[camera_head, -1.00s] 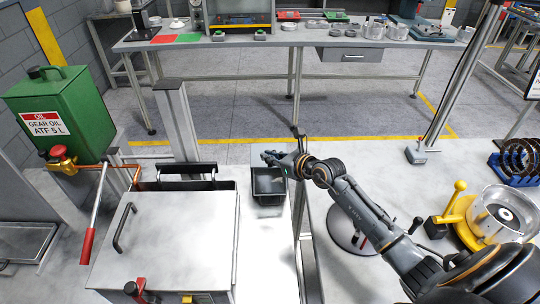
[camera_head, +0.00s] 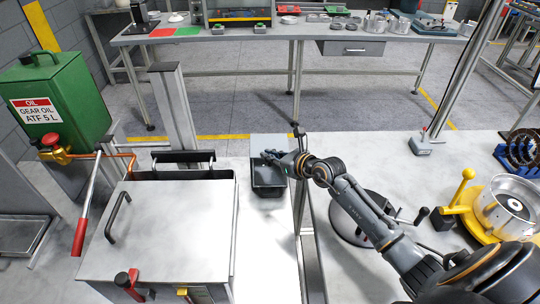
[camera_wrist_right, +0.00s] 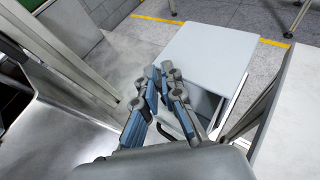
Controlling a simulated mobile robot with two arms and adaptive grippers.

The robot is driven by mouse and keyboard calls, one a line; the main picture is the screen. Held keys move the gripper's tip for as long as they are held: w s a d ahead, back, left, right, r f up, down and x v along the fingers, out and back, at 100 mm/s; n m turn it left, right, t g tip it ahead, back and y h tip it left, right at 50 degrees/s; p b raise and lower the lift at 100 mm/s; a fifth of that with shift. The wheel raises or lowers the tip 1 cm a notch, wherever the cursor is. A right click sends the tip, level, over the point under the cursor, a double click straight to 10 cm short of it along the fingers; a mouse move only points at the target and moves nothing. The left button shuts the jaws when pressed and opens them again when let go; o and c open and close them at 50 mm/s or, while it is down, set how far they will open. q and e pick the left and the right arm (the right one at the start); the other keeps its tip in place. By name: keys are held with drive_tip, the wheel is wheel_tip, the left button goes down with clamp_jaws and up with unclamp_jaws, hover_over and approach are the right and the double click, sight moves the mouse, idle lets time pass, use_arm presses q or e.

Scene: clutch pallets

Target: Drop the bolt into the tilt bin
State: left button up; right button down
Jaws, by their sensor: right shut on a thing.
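The dark tilt bin (camera_head: 268,190) stands between the metal cabinet and the right-hand bench in the head view. A light grey panel (camera_head: 270,143) shows behind its top; in the wrist view this panel (camera_wrist_right: 205,58) lies beyond the fingers with a dark gap under its near edge. My right gripper (camera_head: 268,156) is over the bin with its fingers brought together; they also show in the wrist view (camera_wrist_right: 158,76). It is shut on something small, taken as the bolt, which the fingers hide. My left gripper is out of view.
The metal cabinet (camera_head: 165,230) with a black handle stands left of the bin. The right bench (camera_head: 385,170) carries a yellow fixture (camera_head: 465,217). A green oil can (camera_head: 62,100) stands at the far left. A thin post rises by the bench's back edge.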

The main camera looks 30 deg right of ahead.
drive_tip(key=c, duration=1.4)
unclamp_jaws()
drive_tip(key=v, duration=1.2)
drive_tip(key=shift+s, duration=0.1)
